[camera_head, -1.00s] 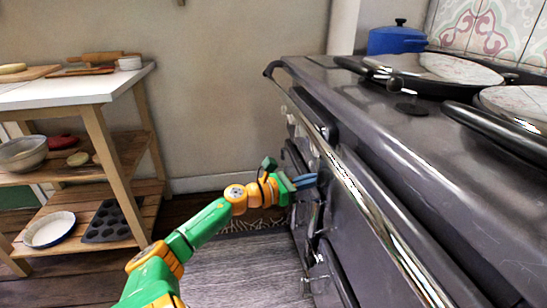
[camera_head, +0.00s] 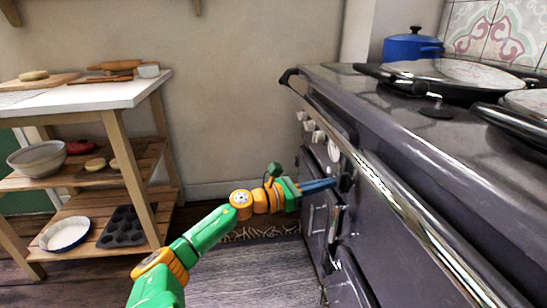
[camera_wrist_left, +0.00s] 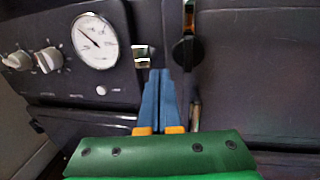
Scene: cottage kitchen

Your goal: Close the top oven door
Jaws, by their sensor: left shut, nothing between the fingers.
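The dark stove front (camera_head: 405,235) runs down the right side of the head view. My left gripper (camera_head: 334,184) has its blue fingers together and empty, with the tips at the stove front, just below and right of the round dial. In the left wrist view, the closed fingers (camera_wrist_left: 160,95) point at a dark gap between the dial panel and a large dark door panel, which I take as the top oven door (camera_wrist_left: 260,80). A black latch or hinge part (camera_wrist_left: 187,50) sits at its left edge. I cannot tell whether the door is flush. My right gripper is out of view.
The panel carries a white dial (camera_wrist_left: 95,40) and pale knobs (camera_wrist_left: 47,60). A chrome rail (camera_head: 395,200) runs along the stove's front edge. A blue pot (camera_head: 411,47) stands on top. A wooden trolley (camera_head: 125,95) is at left. Floor between them is open.

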